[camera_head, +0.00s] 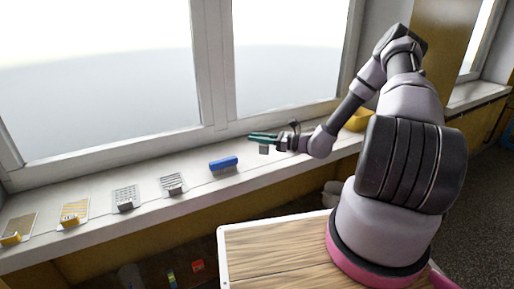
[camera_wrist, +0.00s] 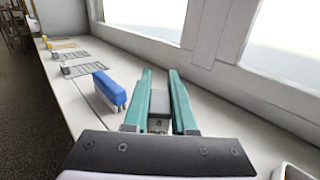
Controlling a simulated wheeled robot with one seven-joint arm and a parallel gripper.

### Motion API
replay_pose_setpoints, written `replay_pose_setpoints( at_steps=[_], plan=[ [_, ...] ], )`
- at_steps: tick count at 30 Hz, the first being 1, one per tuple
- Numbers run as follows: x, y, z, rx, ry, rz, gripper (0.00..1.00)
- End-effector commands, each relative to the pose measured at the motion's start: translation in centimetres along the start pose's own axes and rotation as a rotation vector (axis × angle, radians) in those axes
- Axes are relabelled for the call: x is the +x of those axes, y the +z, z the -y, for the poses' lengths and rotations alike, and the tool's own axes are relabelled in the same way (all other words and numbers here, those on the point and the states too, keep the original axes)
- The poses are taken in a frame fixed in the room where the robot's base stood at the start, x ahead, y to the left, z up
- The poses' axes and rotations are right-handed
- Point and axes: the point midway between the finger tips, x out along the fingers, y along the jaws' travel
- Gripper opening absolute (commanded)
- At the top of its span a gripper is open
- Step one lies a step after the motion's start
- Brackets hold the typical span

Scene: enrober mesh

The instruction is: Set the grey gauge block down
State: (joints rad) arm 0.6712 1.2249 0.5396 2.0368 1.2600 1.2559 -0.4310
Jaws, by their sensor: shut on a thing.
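My gripper (camera_head: 250,137) has teal fingers and is over the white windowsill (camera_head: 203,194), to the right of the blue block. It is shut on the grey gauge block (camera_head: 264,150), which hangs just under the fingers in the head view. In the wrist view, my gripper (camera_wrist: 160,72) has the grey gauge block (camera_wrist: 159,102) between its fingers. Whether the block's underside touches the sill cannot be told.
Several mesh plates (camera_head: 126,193) with small grey or yellow blocks stand further left. A yellow container (camera_head: 360,119) is to the right, behind my arm. The window frame (camera_head: 206,70) runs along the back.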

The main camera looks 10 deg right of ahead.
Motion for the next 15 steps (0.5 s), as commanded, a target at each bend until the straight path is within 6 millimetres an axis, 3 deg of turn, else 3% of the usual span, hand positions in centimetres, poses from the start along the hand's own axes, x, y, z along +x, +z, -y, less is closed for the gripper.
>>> replay_pose_setpoints(
  at_steps=[6, 15],
  plan=[
    [0.0, -3.1, 0.0, 0.002, -0.001, 0.001, 0.0],
    [0.0, -3.5, 0.0, 0.0, -0.001, 0.0, 0.0]
  ],
)
